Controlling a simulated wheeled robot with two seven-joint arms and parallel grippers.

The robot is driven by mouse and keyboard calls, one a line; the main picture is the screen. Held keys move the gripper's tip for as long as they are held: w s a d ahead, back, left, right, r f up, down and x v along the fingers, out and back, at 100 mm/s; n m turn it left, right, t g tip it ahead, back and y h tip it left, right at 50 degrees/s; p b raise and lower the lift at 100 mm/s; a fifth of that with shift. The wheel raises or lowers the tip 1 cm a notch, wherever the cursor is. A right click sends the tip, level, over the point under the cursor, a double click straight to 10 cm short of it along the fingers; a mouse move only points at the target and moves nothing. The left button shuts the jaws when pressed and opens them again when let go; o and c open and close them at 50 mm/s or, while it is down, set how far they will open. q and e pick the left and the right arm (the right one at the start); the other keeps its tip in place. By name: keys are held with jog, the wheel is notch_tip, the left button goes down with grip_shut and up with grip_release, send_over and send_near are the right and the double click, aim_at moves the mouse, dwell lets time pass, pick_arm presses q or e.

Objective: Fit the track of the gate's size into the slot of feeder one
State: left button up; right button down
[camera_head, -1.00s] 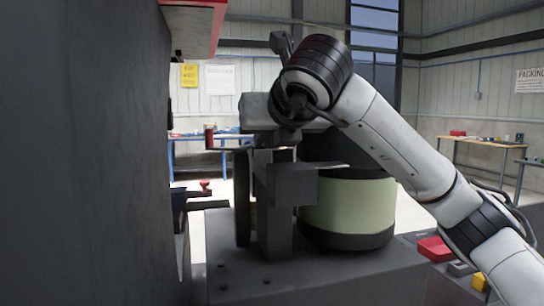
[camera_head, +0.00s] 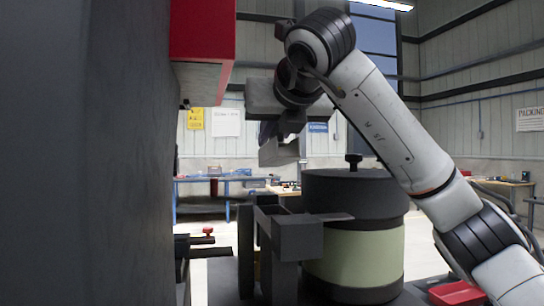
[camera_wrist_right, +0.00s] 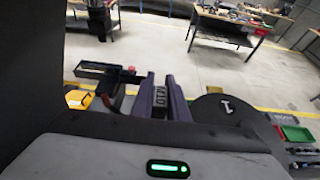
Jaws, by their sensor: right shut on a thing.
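My right gripper (camera_head: 284,138) reaches in from the right, above the dark bracket of the feeder. It is shut on a small grey piece, the track (camera_head: 278,153), held clear above the bracket. In the right wrist view the two dark fingers (camera_wrist_right: 161,98) pinch the track (camera_wrist_right: 159,103), whose dark lettering is too small to read surely. The feeder (camera_head: 352,250) has a pale green band and a dark round lid with a knob. Its boxy bracket (camera_head: 295,238) stands in front at left. I cannot make out the slot or the gate. My left gripper is out of view.
A large dark panel (camera_head: 85,150) fills the left side, with a red box (camera_head: 202,45) overhanging beside it. A red bin (camera_head: 455,293) lies at lower right. Workbenches (camera_head: 200,185) stand far behind. The wrist view shows a dark tray (camera_wrist_right: 105,72) left of the fingers.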

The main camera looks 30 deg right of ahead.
aim_at(273, 166)
notch_tip(273, 166, down, 4)
jog(key=b, duration=0.4)
jog(key=shift+r+t, duration=0.2)
jog(key=shift+t, duration=0.1)
notch_tip(273, 166, down, 3)
jog(key=b, duration=0.4)
jog(key=shift+r+t, duration=0.15)
jog(key=shift+t, duration=0.25)
jog(key=shift+d+f+b, duration=0.1)
jog(key=shift+f+b, duration=0.25)
jog(key=shift+b, duration=0.35)
pick_arm(q)
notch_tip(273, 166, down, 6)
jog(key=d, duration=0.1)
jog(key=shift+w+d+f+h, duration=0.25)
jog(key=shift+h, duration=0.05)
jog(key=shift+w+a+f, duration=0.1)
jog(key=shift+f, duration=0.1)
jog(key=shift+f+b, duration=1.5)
jog(key=shift+b, duration=0.2)
pick_arm(e)
jog(key=shift+f, duration=1.55)
jog(key=c, duration=1.6)
grip_release()
jog(key=shift+s, duration=0.1)
jog(key=shift+c, duration=0.2)
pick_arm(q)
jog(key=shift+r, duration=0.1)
